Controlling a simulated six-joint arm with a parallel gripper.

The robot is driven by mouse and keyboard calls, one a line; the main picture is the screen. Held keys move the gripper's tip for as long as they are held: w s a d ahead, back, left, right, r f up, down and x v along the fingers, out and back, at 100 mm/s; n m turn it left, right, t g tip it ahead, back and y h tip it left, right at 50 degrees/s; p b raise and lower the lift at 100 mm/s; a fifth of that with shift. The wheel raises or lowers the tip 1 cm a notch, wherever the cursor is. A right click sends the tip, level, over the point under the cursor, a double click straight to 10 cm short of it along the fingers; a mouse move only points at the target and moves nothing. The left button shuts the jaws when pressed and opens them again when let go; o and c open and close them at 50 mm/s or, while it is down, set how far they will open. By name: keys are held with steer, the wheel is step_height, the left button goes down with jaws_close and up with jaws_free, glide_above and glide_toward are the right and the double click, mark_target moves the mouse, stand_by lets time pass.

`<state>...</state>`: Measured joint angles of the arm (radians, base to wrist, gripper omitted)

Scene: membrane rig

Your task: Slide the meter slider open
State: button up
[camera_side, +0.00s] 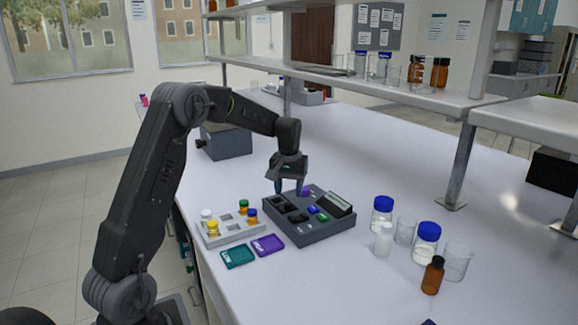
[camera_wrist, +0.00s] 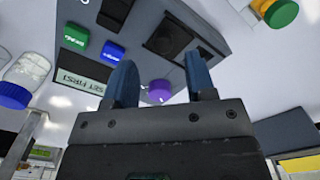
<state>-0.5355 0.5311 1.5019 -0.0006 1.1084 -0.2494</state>
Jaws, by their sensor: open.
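The meter (camera_side: 301,236) is a dark grey box on the bench. It also shows in the wrist view (camera_wrist: 215,22). It bears a purple round knob (camera_wrist: 158,91), a blue button (camera_wrist: 113,52), a green button (camera_wrist: 76,37) and a small display (camera_wrist: 85,88) with upside-down text, seemingly "SET FIRST". A dark recessed part (camera_wrist: 170,38) lies beyond the fingertips; I cannot tell for certain whether it is the slider. My gripper (camera_side: 290,188) is open above the meter's far left edge. In the wrist view its fingers (camera_wrist: 160,65) stand either side of the purple knob, with nothing held.
A grey rack (camera_side: 230,232) with several capped vials is left of the meter. Teal (camera_side: 238,256) and purple (camera_side: 267,245) trays lie in front. Bottles (camera_side: 426,243) and beakers (camera_side: 457,260) stand right. A shelf (camera_side: 370,82) overhangs behind.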

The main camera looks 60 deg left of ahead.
mark_target(289, 205)
step_height(289, 205, up, 9)
steer(key=shift+r, duration=0.2)
stand_by(0.3)
steer(key=s+d+r+m+t, duration=0.1)
steer(key=s+d+r+m, duration=0.15)
steer(key=s+d, duration=0.4)
steer(key=s+d+r+m+t, duration=0.2)
steer(key=s+d+r, duration=0.15)
steer(key=d, duration=0.65)
steer(key=s+d+f+m+t, duration=0.1)
steer(key=s+d+f+m, duration=0.1)
steer(key=s+d, duration=0.2)
steer(key=s+d+f+m+t, duration=0.1)
steer(key=s+d, duration=0.4)
steer(key=s, duration=0.5)
step_height(289, 205, down, 2)
steer(key=shift+f+m+t, duration=0.2)
steer(key=shift+m+t, duration=0.1)
steer(key=shift+m, duration=0.45)
